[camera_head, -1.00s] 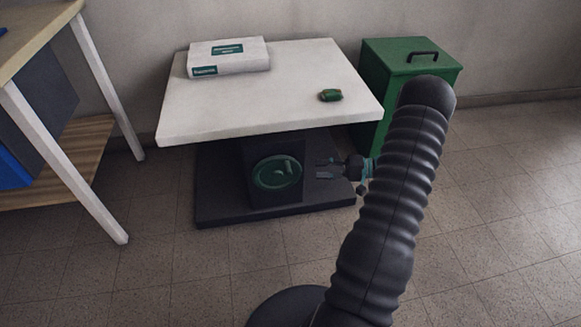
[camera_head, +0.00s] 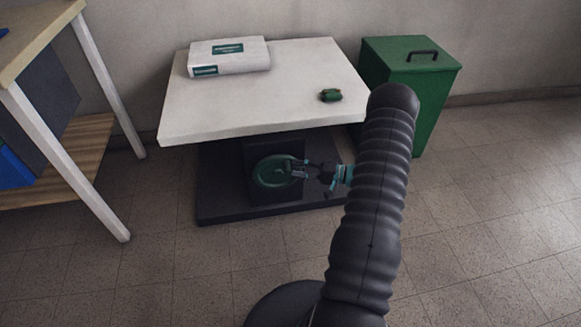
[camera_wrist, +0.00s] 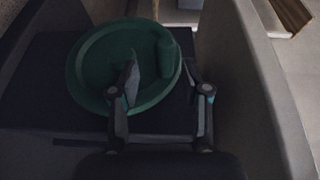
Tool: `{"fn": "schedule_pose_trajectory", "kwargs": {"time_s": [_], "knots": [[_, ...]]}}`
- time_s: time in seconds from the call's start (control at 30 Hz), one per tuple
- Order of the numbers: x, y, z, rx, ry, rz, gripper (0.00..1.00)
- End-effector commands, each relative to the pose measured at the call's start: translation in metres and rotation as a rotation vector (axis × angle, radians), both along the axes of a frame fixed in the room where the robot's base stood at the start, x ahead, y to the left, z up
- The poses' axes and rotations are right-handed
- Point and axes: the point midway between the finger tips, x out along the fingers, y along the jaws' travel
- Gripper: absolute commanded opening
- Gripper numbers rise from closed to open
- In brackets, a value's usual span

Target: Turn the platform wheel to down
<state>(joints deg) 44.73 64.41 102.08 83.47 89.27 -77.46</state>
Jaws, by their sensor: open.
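The green round platform wheel (camera_head: 272,171) is on the front of the dark pedestal under the white platform table (camera_head: 180,122). In the wrist view the wheel (camera_wrist: 90,72) fills the upper left, with a raised knob (camera_wrist: 168,62) near its right rim. My gripper (camera_head: 298,169) is at the wheel's right side. In the wrist view my gripper (camera_wrist: 170,80) is open, its left finger in front of the wheel face and its right finger just outside the rim. The knob appears between and beyond the fingertips. Whether a finger touches it, I cannot tell.
A white labelled package (camera_head: 228,60) and a small green object (camera_head: 330,95) lie on the tabletop. A green lidded bin (camera_head: 428,98) stands at the right. A wooden-topped table (camera_head: 30,45) stands at the left.

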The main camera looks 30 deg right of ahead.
Motion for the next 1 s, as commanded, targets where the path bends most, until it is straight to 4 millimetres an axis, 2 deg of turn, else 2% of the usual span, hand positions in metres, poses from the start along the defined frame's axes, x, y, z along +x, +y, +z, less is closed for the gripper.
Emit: {"fn": "schedule_pose_trajectory", "kwargs": {"time_s": [0.2,0.6,0.8,1.0], "knots": [[0.015,0.019,-0.001,0.000,0.000,0.001,0.47],[0.019,0.024,-0.001,0.000,0.000,0.000,0.47],[0.019,0.023,-0.002,-0.001,0.001,0.000,0.00],[0.018,0.024,-0.004,-0.002,0.005,-0.001,0.00]]}}
